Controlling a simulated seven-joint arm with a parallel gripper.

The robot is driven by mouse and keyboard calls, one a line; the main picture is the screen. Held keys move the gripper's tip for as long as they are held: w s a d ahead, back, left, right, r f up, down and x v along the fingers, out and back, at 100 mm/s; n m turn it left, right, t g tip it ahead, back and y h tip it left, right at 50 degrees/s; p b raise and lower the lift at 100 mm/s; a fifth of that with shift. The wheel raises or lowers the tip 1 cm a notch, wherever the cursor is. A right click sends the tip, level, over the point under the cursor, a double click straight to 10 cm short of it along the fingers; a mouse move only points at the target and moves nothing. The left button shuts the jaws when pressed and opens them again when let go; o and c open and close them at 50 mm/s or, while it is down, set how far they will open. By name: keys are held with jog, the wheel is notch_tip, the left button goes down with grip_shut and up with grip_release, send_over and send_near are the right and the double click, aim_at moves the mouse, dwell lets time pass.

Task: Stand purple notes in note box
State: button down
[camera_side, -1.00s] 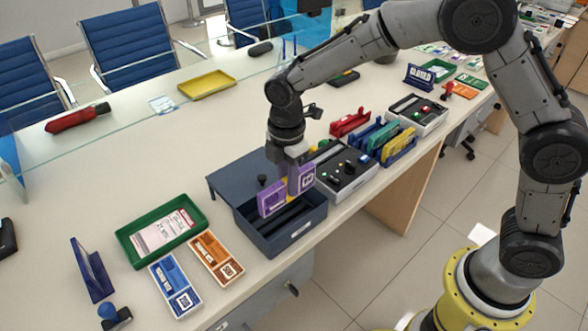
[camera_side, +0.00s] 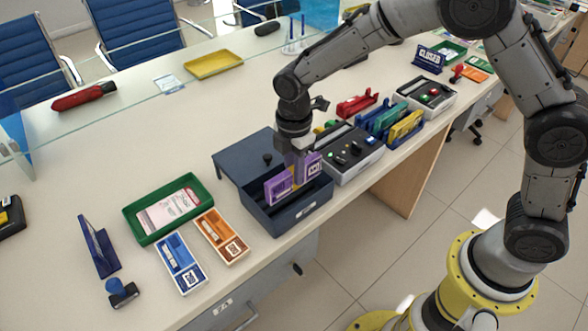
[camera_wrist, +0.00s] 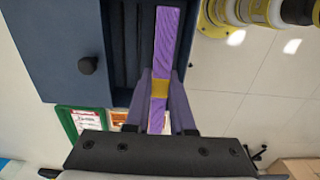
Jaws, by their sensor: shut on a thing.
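The purple notes (camera_side: 279,189) are a bundle with a yellow band, standing upright on edge in my gripper. My gripper (camera_side: 297,166) points down and is shut on the bundle at its band, and its fingertips cover the middle. The bundle is over and partly within the dark blue note box (camera_side: 290,222), whose lid is open to the back left. In the wrist view the purple bundle (camera_wrist: 168,38) runs along the right part of the box, between my gripper's fingers (camera_wrist: 161,100). The bundle's lower edge is hidden, so I cannot tell whether it touches the floor.
A grey coin or key console (camera_side: 352,153) stands close to the box's right.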

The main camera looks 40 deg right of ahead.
jog(key=shift+f, duration=0.1)
dwell(0.6)
jog(key=shift+f, duration=3.5)
jog(key=c, duration=0.7)
grip_release()
jog(key=shift+r, duration=3.55)
